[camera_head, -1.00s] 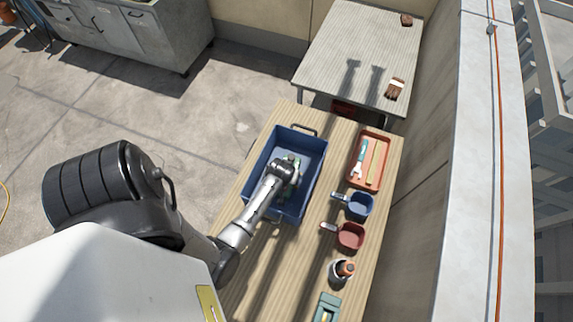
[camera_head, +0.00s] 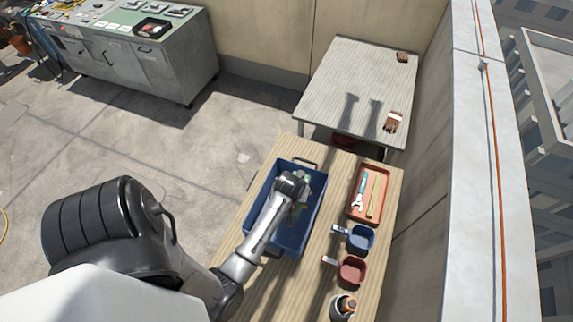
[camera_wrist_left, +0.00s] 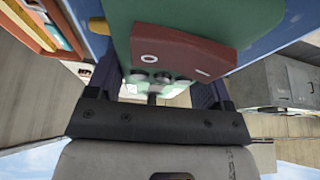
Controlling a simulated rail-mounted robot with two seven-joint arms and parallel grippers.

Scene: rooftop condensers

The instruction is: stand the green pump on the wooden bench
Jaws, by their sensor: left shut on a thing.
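My left gripper (camera_head: 295,192) reaches over the blue crate (camera_head: 262,195) from the near side. In the left wrist view, the left gripper (camera_wrist_left: 155,92) is shut on the green pump (camera_wrist_left: 120,25), a green body with a dark red panel. Only a little of the green pump (camera_head: 306,186) shows past the gripper in the head view; its base is hidden. The crate's blue wall (camera_wrist_left: 272,32) is close beside it in the wrist view. The crate stands on the light wooden bench (camera_head: 325,215). My right gripper is not in view.
An orange tray (camera_head: 385,199) with a wrench and a yellow strip, a blue pan (camera_head: 360,238), a red pan (camera_head: 352,271) and a cup (camera_head: 343,306) line the bench's right side. A greyish slatted table (camera_head: 345,80) with two brushes stands beyond.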

